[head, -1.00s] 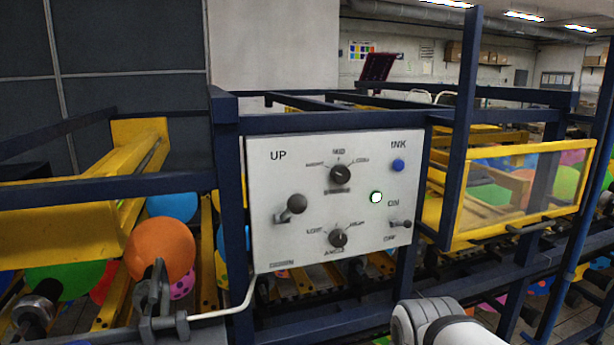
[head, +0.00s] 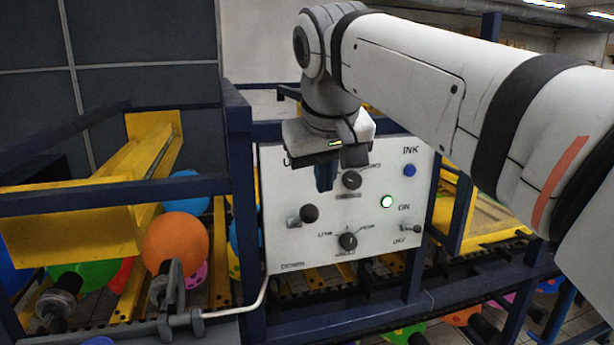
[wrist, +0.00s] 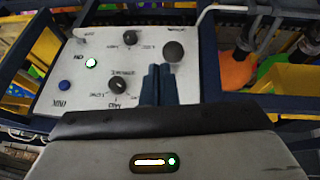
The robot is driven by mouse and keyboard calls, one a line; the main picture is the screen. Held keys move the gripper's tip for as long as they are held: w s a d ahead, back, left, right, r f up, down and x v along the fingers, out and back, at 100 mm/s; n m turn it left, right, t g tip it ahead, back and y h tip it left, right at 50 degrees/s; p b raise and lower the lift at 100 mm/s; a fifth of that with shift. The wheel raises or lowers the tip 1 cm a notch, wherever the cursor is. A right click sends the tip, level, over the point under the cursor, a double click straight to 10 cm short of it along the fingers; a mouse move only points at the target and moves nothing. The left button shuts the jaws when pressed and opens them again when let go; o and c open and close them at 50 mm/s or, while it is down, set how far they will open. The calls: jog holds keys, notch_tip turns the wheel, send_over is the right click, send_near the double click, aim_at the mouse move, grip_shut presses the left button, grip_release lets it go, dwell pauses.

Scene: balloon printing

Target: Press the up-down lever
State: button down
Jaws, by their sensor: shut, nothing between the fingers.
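The white control panel (head: 280,250) faces me in the head view. Its up-down lever (head: 309,213), a dark round knob on a short stem, sits at the panel's left between the UP and DOWN labels. In the wrist view, where the panel appears upside down, the knob (wrist: 174,51) lies just beyond the fingertips. My gripper (head: 324,188) points down in front of the panel, above and slightly right of the knob in the head view. Its dark blue fingers (wrist: 158,70) are together and empty. I cannot tell whether they touch the knob. The gripper hides part of the UP label.
Upper dial (head: 351,180), lower dial (head: 347,241), blue INK button (head: 409,170), lit green light (head: 386,201) and ON/OFF switch (head: 411,229) share the panel. A blue frame (head: 243,200) surrounds it. An orange balloon (head: 175,243) and a pale bent rod (head: 240,309) are at left.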

jog(key=a+r, duration=0.3)
jog(key=r, duration=0.5)
jog(key=shift+a+r+n+t+p, duration=0.15)
jog(key=shift+a+n+t+p, duration=0.15)
jog(key=shift+t+p, duration=0.1)
jog(key=shift+w, duration=0.1)
send_over(306, 208)
jog(key=f, duration=0.5)
jog(key=a+f, duration=0.1)
jog(key=f, duration=0.2)
jog(key=shift+w+f, duration=0.2)
jog(key=shift+w, duration=0.2)
jog(key=f, duration=0.2)
jog(key=d+f, duration=0.1)
jog(key=shift+s+f+p, duration=0.2)
jog(key=shift+s+p, duration=0.1)
jog(key=shift+s, duration=0.05)
jog(key=shift+f, duration=0.25)
